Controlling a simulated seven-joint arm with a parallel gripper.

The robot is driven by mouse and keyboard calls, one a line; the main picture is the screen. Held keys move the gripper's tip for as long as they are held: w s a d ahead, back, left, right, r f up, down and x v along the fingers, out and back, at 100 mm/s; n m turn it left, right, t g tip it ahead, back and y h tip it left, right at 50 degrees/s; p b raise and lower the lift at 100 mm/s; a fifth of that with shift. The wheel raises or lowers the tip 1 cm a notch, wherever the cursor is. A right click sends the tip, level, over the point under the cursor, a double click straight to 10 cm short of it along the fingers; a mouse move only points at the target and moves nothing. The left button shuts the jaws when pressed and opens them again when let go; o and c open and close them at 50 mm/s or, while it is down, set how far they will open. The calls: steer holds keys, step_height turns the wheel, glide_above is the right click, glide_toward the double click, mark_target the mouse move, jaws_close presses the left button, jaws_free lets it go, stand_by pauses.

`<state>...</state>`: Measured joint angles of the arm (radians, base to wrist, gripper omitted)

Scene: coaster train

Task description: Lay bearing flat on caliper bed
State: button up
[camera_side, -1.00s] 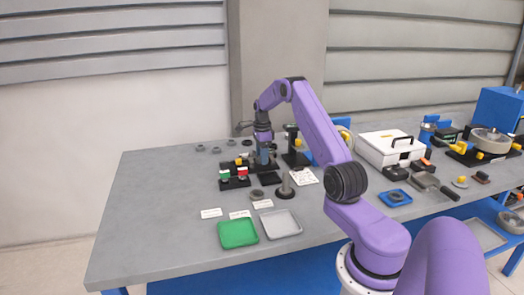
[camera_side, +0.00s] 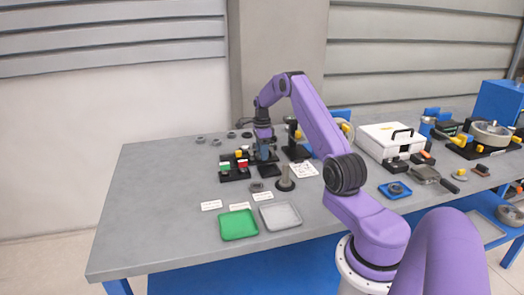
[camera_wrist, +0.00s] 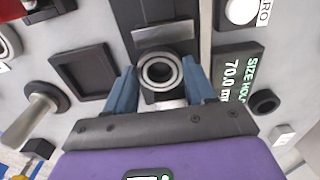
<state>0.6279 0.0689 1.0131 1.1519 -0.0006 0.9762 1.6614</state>
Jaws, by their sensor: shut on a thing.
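The bearing (camera_wrist: 176,72), a grey metal ring with a dark groove, sits between the blue fingers of my gripper (camera_wrist: 161,75) in the wrist view. Its round face is turned to the camera. My gripper is shut on it. The caliper bed (camera_wrist: 144,12) is the dark strip running up from behind the bearing, with a pale metal block on it just beyond the ring. I cannot tell whether the bearing touches the bed. In the side view my gripper (camera_side: 264,155) is low over the caliper, and the bearing is hidden there.
A display (camera_wrist: 238,75) reading 70.0 stands right of the bed. A square dark tray (camera_wrist: 83,72) and a post (camera_wrist: 42,103) are to the left. Green (camera_side: 238,225) and grey (camera_side: 280,216) trays lie in front. The table's left side is clear.

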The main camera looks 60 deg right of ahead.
steer(key=shift+f, duration=0.1)
steer(key=o, duration=1.1)
